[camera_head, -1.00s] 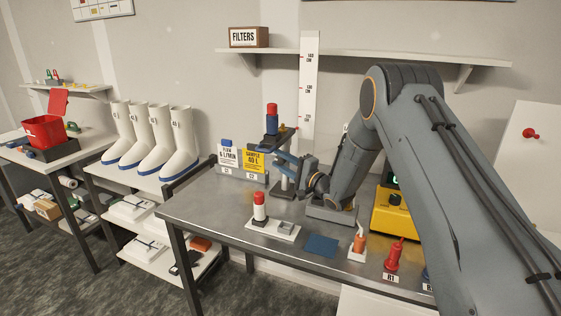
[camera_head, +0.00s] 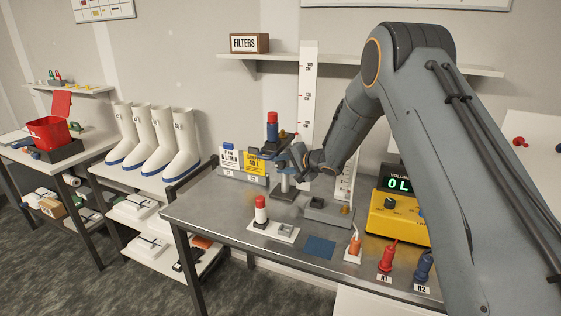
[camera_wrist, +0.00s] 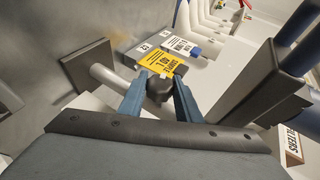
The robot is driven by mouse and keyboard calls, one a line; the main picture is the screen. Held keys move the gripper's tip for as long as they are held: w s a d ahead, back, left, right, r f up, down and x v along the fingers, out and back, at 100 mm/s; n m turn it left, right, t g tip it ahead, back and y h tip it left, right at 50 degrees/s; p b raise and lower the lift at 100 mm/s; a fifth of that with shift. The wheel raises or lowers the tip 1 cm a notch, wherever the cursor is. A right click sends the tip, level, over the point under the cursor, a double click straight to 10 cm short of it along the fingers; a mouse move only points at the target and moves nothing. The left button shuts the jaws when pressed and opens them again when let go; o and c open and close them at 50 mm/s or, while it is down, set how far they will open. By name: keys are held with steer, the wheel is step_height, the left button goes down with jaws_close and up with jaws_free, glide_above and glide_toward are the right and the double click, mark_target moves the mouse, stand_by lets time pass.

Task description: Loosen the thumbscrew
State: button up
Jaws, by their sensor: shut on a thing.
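The thumbscrew (camera_wrist: 160,90) is a dark, faceted knob between the two blue fingers in the wrist view. My gripper (camera_wrist: 160,80) is shut on it, one finger on each side. In the head view my gripper (camera_head: 293,158) is at the stand on the bench, and the thumbscrew is too small to make out there. The stand has a dark square base (camera_head: 290,193) and a light post (camera_wrist: 112,75). A red-and-blue cylinder (camera_head: 272,125) stands upright at its upper part. How far the screw is turned cannot be told.
Flow and sample cards (camera_head: 254,163) stand behind the stand. A white-and-red bottle (camera_head: 261,210) is in front, with a blue mat (camera_head: 320,248) to its right. A yellow volume meter (camera_head: 395,218) reads 0 L.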

mark_target(284, 164)
steer(key=shift+h+p, duration=0.35)
steer(key=shift+h, duration=0.05)
steer(key=o, duration=1.1)
steer(key=shift+c, duration=0.2)
steer(key=shift+b+v, duration=1.2)
steer(key=shift+v, duration=2.75)
steer(key=shift+w, duration=0.1)
